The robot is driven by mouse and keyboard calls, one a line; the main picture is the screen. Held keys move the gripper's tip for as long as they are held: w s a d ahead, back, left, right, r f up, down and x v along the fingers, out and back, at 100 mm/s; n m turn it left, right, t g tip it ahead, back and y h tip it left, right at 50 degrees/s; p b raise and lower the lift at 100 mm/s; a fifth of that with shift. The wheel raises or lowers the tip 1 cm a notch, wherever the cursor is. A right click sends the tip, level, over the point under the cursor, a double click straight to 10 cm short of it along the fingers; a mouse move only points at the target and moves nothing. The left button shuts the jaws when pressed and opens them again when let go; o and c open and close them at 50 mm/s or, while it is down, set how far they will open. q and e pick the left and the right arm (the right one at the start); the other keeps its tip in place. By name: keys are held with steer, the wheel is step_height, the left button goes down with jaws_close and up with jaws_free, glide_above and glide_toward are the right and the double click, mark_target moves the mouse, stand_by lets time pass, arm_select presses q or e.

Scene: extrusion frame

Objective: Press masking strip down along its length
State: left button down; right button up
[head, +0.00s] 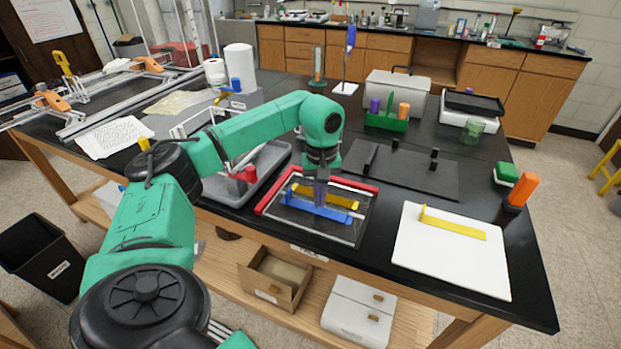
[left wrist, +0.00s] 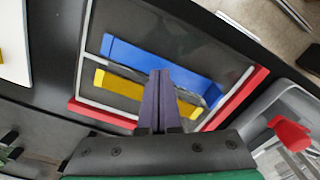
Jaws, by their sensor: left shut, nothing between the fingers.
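A blue strip (head: 318,208) and a yellow strip (head: 330,195) lie roughly parallel on a dark panel (head: 345,229) with a pale border and red edge pieces. The left wrist view also shows the blue strip (left wrist: 150,62) and the yellow strip (left wrist: 130,88). A second yellow strip (head: 455,226) lies on a white board (head: 440,262) to the right. My left gripper (head: 321,203) points down over the panel, shut and empty. My right gripper is out of view.
A grey tray (head: 225,190) with a red-handled item (head: 245,175) stands left of the panel. A black mat (head: 430,178) with upright dark pieces lies behind it. A green holder (head: 386,121) and an orange item (head: 522,190) stand farther back and right.

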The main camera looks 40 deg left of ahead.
mark_target(337, 216)
arm_select(q)
steer(key=shift+f+b, duration=0.5)
steer(key=shift+f, duration=0.4)
steer(key=shift+s, duration=0.1)
stand_by(1.1)
steer(key=shift+r+p, duration=0.85)
steer(key=shift+p, duration=0.15)
steer(key=shift+w+d+p, duration=0.2)
steer(key=shift+w+d, duration=0.1)
steer(key=shift+d, duration=0.45)
steer(key=shift+w+d+p, duration=0.2)
steer(key=shift+w+d, duration=0.1)
steer(key=shift+d, duration=0.5)
steer(key=shift+w+d+p, duration=0.2)
steer(key=shift+w+d, duration=0.1)
steer(key=shift+d, duration=0.45)
steer(key=shift+s+f+b, duration=0.1)
steer(key=shift+f+b, duration=0.45)
steer(key=shift+f, duration=0.3)
